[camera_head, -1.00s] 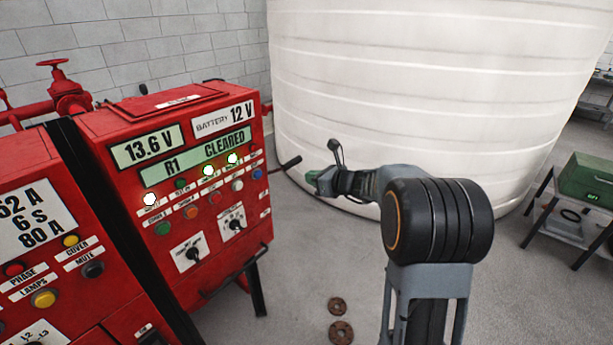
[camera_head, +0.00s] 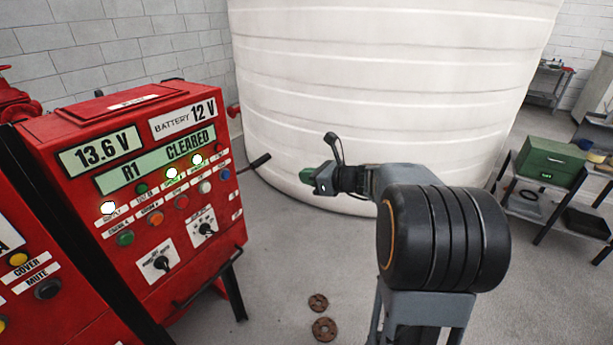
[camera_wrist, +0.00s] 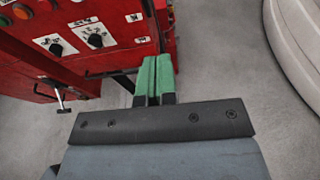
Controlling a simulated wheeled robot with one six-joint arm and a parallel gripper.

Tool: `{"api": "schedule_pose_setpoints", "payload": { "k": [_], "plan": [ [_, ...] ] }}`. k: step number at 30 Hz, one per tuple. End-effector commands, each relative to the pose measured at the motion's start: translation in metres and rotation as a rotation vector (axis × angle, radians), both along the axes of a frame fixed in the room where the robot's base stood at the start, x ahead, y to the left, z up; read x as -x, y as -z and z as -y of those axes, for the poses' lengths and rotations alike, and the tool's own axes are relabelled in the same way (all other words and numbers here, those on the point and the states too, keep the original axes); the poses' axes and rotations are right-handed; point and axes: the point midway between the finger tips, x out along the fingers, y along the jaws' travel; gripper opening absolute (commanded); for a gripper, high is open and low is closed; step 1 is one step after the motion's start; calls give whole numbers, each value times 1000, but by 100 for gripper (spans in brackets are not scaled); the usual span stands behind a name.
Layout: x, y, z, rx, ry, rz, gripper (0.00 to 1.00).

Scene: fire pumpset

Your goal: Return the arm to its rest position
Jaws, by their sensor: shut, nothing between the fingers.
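My gripper (camera_head: 308,175) is at the end of my arm, in the middle of the head view, in free air in front of the white tank. In the wrist view its two green fingers (camera_wrist: 154,76) lie side by side, shut with nothing between them. The red control panel (camera_head: 130,165) stands to the left of my gripper, with a clear gap in the head view.
A large white tank (camera_head: 385,90) fills the back. A low rack (camera_head: 545,215) with a green box (camera_head: 550,162) stands at the right. Two rusty round flanges (camera_head: 324,329) lie on the floor. Grey floor between panel and tank is open.

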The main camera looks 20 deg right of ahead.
Motion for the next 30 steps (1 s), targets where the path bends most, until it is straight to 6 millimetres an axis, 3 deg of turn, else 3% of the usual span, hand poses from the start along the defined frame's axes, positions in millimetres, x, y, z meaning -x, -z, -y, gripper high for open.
{"api": "schedule_pose_setpoints", "payload": {
  "k": [8, 11, 15, 19, 24, 27, 30],
  "plan": [
    [0, 0, 0, 29, -11, 20, 0],
    [5, 12, -2, 173, -78, 57, 0],
    [48, 58, -14, 573, -365, 84, 0],
    [105, 82, -34, 982, -774, 177, 0],
    [173, 92, -44, 1431, -1326, 346, 0],
    [202, 89, -45, 1642, -1597, 441, 0],
    [220, 82, -47, 1792, -1756, 503, 0]
  ]
}}
